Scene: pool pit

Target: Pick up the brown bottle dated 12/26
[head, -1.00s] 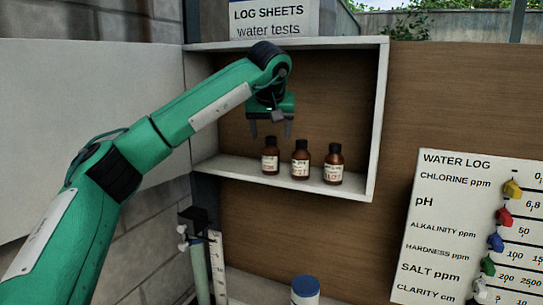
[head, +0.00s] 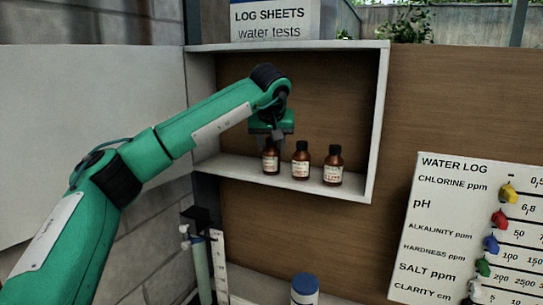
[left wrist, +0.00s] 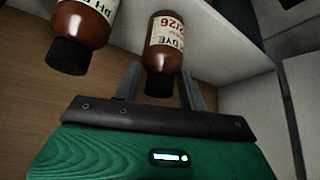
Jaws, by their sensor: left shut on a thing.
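Three brown bottles with dark caps and pale labels stand in a row on the cabinet shelf. My left gripper (head: 271,147) reaches down from above and is shut on the left bottle (head: 271,163), around its cap and upper part. In the left wrist view this bottle (left wrist: 163,52) appears upside down between the fingers (left wrist: 160,82). My right gripper is not in view.
The white open cabinet (head: 379,110) has side walls, a top and a shelf close around the gripper. A log sheets box (head: 275,20) sits on top. A water log board (head: 440,230) hangs at right. A blue-capped container (head: 304,290) stands below.

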